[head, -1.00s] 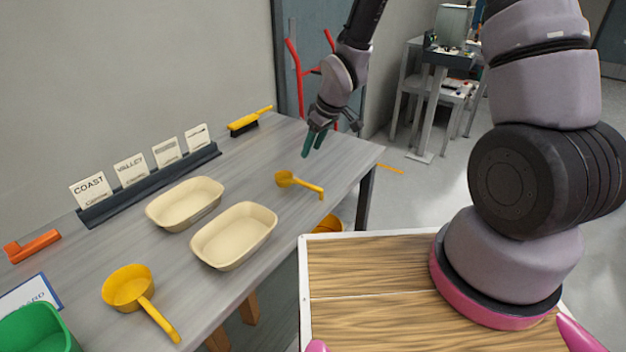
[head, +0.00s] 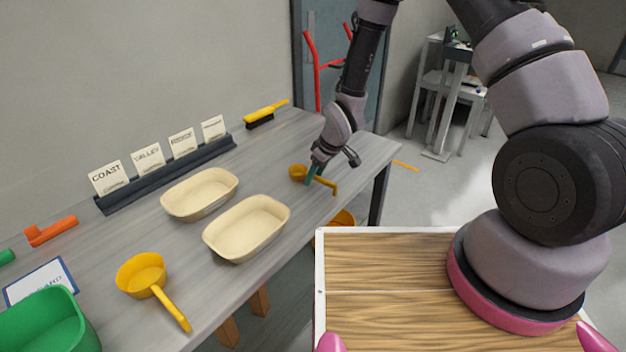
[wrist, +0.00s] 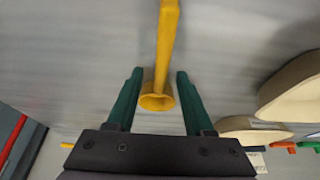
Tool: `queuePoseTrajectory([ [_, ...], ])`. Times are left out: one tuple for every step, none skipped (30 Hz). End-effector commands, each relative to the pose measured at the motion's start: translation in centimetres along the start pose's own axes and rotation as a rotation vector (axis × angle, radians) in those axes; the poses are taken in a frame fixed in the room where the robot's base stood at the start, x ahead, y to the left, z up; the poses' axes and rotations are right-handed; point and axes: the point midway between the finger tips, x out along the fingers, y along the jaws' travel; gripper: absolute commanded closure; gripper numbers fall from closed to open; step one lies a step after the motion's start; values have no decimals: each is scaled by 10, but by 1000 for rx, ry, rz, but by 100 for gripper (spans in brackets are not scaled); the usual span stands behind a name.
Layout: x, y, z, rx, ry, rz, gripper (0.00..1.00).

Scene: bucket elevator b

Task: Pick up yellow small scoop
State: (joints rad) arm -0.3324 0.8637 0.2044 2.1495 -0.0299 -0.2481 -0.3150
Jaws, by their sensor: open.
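The small yellow scoop (head: 299,173) lies on the grey table near its far right end, its handle pointing right toward the edge. My gripper (head: 314,176) is down at the scoop, hiding part of it in the head view. In the wrist view the green fingers of my gripper (wrist: 158,92) are apart, with the scoop (wrist: 165,45) between them. The scoop's cup lies between the fingers and its handle runs up the picture. I cannot tell whether a finger touches it. A larger yellow scoop (head: 141,274) lies at the near left.
Two cream trays (head: 247,228) (head: 200,193) stand mid-table. A dark rack with cards (head: 168,173) runs along the back, with a yellow brush (head: 265,114) beyond. A green bin (head: 48,322) and orange tool (head: 51,231) are at left. Bare table surrounds the small scoop.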

Motion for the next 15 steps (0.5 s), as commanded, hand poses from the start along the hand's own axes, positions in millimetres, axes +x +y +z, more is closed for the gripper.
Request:
queuePoseTrajectory([
  [5, 0, 0, 0, 0, 0, 48],
  [6, 0, 0, 0, 0, 1, 48],
  [8, 0, 0, 0, 0, 1, 48],
  [8, 0, 0, 1, 0, 1, 48],
  [8, 1, 0, 1, 1, 1, 48],
  [8, 1, 0, 1, 1, 1, 48],
  [8, 1, 0, 1, 1, 1, 48],
  [8, 1, 0, 1, 1, 1, 48],
  [8, 0, 0, 1, 1, 1, 48],
  [8, 0, 0, 1, 1, 1, 55],
  [8, 0, 0, 1, 1, 1, 67],
  [7, 0, 0, 1, 1, 1, 82],
  [7, 0, 0, 1, 1, 1, 93],
  [7, 0, 0, 1, 1, 1, 100],
  [7, 0, 0, 1, 1, 1, 100],
])
